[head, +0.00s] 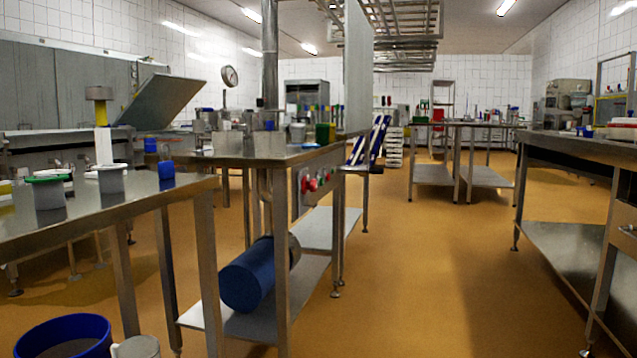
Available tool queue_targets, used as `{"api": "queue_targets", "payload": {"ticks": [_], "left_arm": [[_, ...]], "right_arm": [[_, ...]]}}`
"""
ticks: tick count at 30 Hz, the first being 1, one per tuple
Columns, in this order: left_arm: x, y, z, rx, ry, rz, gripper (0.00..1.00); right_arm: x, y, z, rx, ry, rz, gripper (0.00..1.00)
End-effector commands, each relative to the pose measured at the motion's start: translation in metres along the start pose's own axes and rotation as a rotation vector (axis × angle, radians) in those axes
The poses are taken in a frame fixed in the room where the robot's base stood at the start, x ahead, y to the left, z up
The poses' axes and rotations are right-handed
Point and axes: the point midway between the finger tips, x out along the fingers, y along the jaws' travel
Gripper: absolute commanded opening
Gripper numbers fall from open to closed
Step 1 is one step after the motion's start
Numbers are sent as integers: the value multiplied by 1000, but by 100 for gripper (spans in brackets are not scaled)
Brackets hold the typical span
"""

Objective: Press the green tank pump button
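A small steel control panel (318,172) with several buttons is fixed to the side of the middle steel table, below its top. Red buttons (313,184) show on it. A green button among them is too small to tell for sure. A blue cylinder (247,276), like a pump motor, lies on the lower shelf under the same table. Neither of my grippers is in the head view.
The middle steel table (225,158) bears pots and containers. A steel table (95,208) with pots stands at left, with a blue bucket (64,338) below. Another long table (570,148) stands at right. The orange floor (430,270) between is clear.

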Motion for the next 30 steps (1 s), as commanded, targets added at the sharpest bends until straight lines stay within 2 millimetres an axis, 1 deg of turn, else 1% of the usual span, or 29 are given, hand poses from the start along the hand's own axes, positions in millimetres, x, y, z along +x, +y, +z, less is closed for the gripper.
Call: {"api": "queue_targets", "payload": {"ticks": [14,15,17,18,21,30], "left_arm": [[1,0,0,0,0,0,69],[1,0,0,0,0,0,63],[1,0,0,0,0,0,43],[1,0,0,0,0,0,30],[1,0,0,0,0,0,0],[1,0,0,0,0,0,0]], "right_arm": [[1,0,0,0,0,0,43],[1,0,0,0,0,0,43],[1,0,0,0,0,0,43],[1,0,0,0,0,0,43],[1,0,0,0,0,0,43],[1,0,0,0,0,0,43]]}}
